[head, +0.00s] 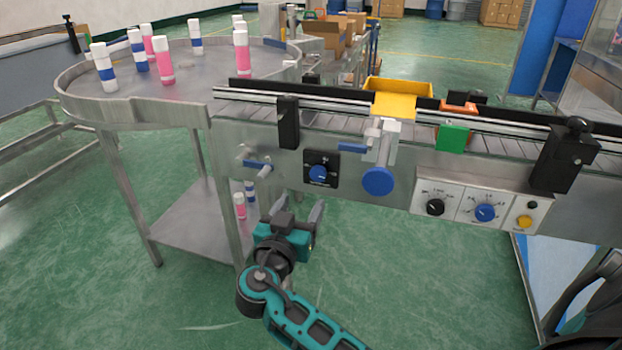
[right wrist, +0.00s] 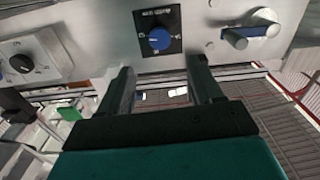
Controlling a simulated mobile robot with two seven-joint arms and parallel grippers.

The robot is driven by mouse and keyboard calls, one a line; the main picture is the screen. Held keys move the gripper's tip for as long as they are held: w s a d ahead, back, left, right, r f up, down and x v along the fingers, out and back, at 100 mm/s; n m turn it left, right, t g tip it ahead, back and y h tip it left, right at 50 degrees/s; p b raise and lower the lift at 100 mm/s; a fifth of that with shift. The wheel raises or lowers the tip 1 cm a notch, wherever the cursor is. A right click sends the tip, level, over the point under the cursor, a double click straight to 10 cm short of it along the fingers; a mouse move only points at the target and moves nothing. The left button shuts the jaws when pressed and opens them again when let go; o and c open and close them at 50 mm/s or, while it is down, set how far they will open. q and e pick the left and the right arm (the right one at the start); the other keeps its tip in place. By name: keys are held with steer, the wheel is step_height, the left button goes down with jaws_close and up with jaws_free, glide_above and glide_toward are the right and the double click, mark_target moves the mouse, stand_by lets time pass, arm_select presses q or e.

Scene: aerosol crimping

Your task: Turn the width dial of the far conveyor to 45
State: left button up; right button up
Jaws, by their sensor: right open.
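The dial (head: 318,173) is a blue knob on a square black plate on the side of the conveyor (head: 225,140). In the right wrist view, the blue dial (right wrist: 159,39) shows near the top centre, with marks around it too small to read surely. The knob's exact setting cannot be told. My right gripper (head: 294,208) is open and empty, just below and slightly left of the dial in the head view. In the right wrist view, its two fingers (right wrist: 160,82) point toward the dial plate, with a gap between them, apart from the knob. My left gripper is not in view.
A blue lever (head: 257,165) is left of the dial, and a large blue round knob (head: 378,181) is right of it. A control panel (head: 470,205) with two more dials is farther right. A round steel table (head: 130,105) with several bottles stands at left.

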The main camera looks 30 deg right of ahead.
mark_target(317, 175)
steer(key=x, duration=1)
steer(key=shift+w+d, duration=0.2)
steer(key=shift+w, duration=0.05)
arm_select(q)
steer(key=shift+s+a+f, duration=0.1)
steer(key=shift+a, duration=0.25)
arm_select(e)
steer(key=c, duration=1.1)
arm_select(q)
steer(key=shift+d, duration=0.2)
arm_select(e)
steer(key=shift+o, duration=0.2)
